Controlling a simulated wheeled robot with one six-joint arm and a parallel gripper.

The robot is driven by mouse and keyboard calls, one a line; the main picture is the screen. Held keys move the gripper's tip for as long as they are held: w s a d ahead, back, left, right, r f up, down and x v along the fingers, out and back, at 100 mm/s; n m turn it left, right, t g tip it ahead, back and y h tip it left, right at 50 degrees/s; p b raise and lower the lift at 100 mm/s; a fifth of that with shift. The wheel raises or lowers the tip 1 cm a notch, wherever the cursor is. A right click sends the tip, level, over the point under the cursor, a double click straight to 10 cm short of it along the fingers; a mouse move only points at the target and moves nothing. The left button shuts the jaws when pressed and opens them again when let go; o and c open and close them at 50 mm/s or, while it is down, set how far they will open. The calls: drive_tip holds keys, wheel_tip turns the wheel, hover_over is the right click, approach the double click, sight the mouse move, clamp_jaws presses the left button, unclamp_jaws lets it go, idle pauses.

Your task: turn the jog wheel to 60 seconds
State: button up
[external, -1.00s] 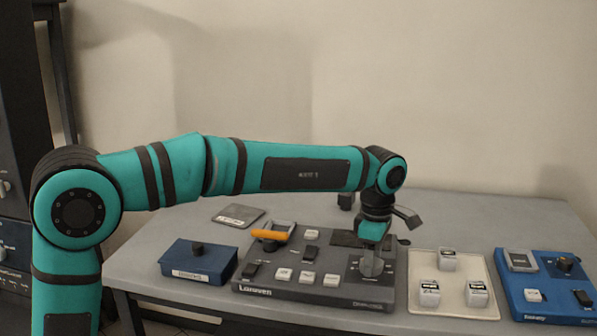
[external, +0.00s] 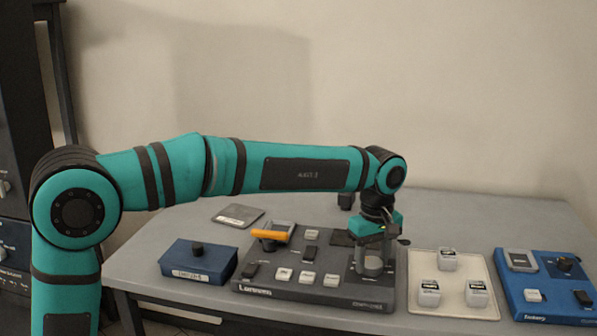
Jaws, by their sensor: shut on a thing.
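The jog wheel (external: 373,267) sits at the right end of the grey control panel (external: 300,292) in the external view. It is a round knob, partly covered by my gripper (external: 372,264). My gripper points straight down over the wheel and is shut on it, with its fingers on either side. Any scale marks or readout around the wheel are too small or hidden to read.
The grey panel also carries an orange-handled lever (external: 270,236) and several pale buttons. A blue box with a black knob (external: 197,262) stands to its left. A white tray (external: 453,303) with three small cubes and a blue panel (external: 547,290) stand to its right.

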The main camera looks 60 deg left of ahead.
drive_tip(key=m, duration=0.4)
drive_tip(key=shift+m, duration=0.3)
drive_tip(key=m, duration=0.3)
drive_tip(key=shift+r+m, duration=0.1)
drive_tip(key=shift+m, duration=0.2)
drive_tip(key=m, duration=0.7)
drive_tip(key=shift+a, duration=0.1)
drive_tip(key=m, duration=0.6)
drive_tip(key=shift+m, duration=0.3)
drive_tip(key=m, duration=0.5)
drive_tip(key=shift+m, duration=0.3)
drive_tip(key=o, duration=1)
